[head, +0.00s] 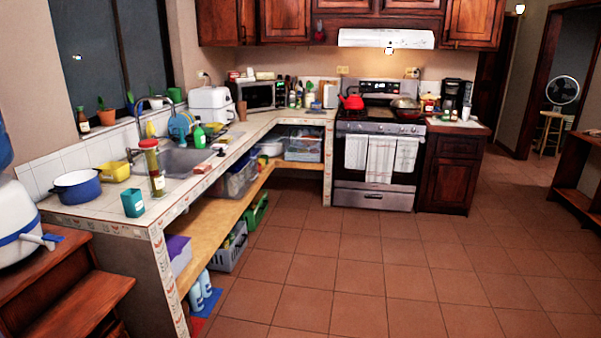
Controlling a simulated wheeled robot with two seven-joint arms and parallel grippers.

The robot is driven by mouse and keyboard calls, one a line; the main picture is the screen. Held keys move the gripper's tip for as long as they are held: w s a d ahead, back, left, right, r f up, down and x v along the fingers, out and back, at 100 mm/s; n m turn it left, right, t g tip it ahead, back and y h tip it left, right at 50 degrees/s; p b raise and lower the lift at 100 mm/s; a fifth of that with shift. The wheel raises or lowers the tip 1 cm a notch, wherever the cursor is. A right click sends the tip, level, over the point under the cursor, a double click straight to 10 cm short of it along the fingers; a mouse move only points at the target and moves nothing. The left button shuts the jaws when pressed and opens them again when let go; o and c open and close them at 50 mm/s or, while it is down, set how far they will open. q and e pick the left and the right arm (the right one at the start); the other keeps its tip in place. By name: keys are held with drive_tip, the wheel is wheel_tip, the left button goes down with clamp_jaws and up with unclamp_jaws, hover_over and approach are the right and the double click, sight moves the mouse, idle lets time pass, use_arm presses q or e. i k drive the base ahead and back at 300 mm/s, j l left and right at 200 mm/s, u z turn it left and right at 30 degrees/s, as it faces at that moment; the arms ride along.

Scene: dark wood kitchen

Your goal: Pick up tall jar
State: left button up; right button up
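A tall clear jar (154,168) with a red lid and yellowish contents stands upright on the tiled counter at the left, in front of the sink. A small teal container (133,203) stands just in front of it, toward me. A yellow tub (112,171) and a blue pot (77,187) sit to its left. Neither of my grippers shows in the head view.
The tiled counter (95,211) has an open wooden shelf below with bins. A wooden step unit (95,302) stands at the lower left. The tiled floor (330,278) is clear up to the stove (378,160).

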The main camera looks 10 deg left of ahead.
sight(152, 162)
drive_tip(key=i+u, duration=0.1)
drive_tip(key=i, duration=0.5)
drive_tip(key=i+l+u, duration=0.15)
drive_tip(key=i, duration=0.45)
drive_tip(key=i+l+u, duration=0.1)
drive_tip(key=i, duration=0.5)
drive_tip(key=l, duration=0.05)
